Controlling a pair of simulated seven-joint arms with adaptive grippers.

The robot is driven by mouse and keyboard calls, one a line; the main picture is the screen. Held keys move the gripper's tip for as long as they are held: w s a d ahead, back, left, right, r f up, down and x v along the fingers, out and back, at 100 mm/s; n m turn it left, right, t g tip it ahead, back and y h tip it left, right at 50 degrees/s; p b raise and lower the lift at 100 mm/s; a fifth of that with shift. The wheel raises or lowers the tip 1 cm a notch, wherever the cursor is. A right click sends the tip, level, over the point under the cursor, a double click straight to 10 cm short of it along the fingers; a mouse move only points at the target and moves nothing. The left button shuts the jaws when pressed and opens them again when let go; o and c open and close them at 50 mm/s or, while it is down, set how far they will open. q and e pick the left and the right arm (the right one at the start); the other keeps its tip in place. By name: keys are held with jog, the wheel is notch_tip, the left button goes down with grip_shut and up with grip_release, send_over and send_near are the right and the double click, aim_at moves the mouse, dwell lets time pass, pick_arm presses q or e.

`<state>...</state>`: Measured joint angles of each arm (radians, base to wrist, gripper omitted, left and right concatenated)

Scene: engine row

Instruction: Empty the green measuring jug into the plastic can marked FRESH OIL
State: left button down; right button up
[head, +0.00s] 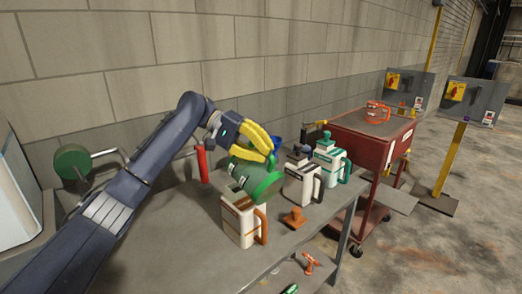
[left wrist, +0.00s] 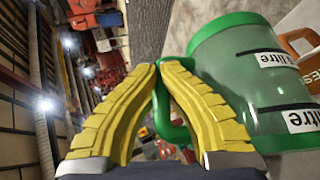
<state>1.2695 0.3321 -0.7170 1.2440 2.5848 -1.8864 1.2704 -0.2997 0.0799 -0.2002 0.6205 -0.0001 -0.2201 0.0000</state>
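The green see-through measuring jug (head: 255,176) is tilted above a white can with an orange handle (head: 240,220). Its bright green rim is low, close over the can's top; I cannot tell whether liquid is running. My left gripper (head: 262,150) has its yellow fingers closed on the jug's green handle. In the left wrist view the fingers (left wrist: 158,70) meet around that handle, and the jug (left wrist: 225,75) shows "litre" labels. The orange-handled can (left wrist: 300,40) shows there partly, with only the letters "ES" readable. My right gripper is not in view.
A white can with a dark handle (head: 300,184) and one with a green handle (head: 327,160) stand to the right on the grey bench (head: 190,262). An orange cap (head: 294,218) lies near the can. A red cylinder (head: 202,163) stands behind. A red trolley (head: 365,140) is beyond.

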aim_at(274, 180)
pick_arm(q)
jog(key=shift+s+d+f+m+t+y, duration=0.2)
jog(key=shift+s+d+t+y, duration=0.1)
jog(key=shift+s+d+y, duration=0.15)
jog(key=shift+s+d+f+m+t+y, duration=0.2)
jog(key=shift+s+d+t+y, duration=0.15)
jog(key=shift+y, duration=0.2)
jog(key=shift+s+d+f+m+t+y, duration=0.15)
jog(key=shift+s+d+f+t+y, duration=0.2)
jog(key=shift+f+t+y, duration=0.15)
jog(key=shift+s+d+f+m+t+y, duration=0.2)
jog(key=shift+d+f+t+y, duration=0.15)
jog(key=shift+f+y, duration=0.25)
jog(key=shift+f+m+t+y, duration=0.3)
jog(key=shift+f+t+y, duration=0.55)
jog(key=shift+f, duration=0.5)
jog(key=shift+f+m+t+y, duration=0.25)
jog(key=shift+f+t+y, duration=0.4)
jog(key=shift+f+y, duration=0.5)
jog(key=shift+s+d+f+m+t+y, duration=0.3)
jog(key=shift+s+d+f+t+y, duration=0.4)
jog(key=shift+t+y, duration=0.1)
jog(key=shift+w, duration=0.1)
